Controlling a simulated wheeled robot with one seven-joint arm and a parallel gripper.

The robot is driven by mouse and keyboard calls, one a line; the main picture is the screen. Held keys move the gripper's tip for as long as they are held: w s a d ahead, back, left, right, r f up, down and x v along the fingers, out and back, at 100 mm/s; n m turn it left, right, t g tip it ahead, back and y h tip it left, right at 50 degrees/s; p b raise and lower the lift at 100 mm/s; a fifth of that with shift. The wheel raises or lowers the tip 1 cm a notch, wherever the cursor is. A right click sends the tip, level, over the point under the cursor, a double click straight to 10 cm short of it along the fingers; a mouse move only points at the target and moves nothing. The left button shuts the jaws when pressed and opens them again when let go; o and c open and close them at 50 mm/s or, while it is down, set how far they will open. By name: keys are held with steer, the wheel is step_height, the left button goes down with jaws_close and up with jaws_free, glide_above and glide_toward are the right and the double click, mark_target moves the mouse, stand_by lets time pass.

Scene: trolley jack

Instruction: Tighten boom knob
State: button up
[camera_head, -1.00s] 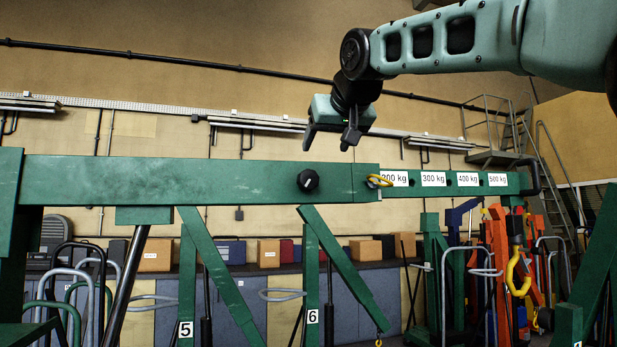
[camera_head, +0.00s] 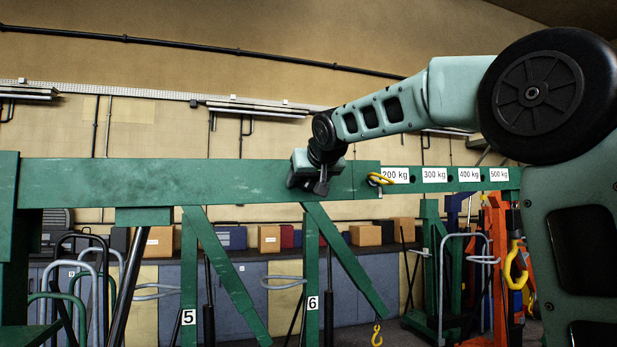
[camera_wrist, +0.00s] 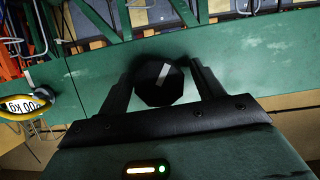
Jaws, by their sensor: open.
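The boom knob is black with a white mark and sits on the face of the green boom (camera_head: 110,182). In the wrist view the knob (camera_wrist: 158,83) lies between the two fingers of my gripper (camera_wrist: 160,88). The fingers are open, one on each side, with a narrow gap to the knob visible. In the head view my gripper (camera_head: 309,184) is in front of the boom and hides the knob. I cannot tell how far the fingertips reach along the knob's depth.
A yellow pin (camera_head: 380,179) sticks out where the boom's extension starts, right of my gripper. The extension has weight labels (camera_head: 434,174). Green struts (camera_head: 345,262) stand below the boom, and a yellow hook (camera_head: 516,265) hangs at the right.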

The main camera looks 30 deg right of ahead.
steer(key=c, duration=1)
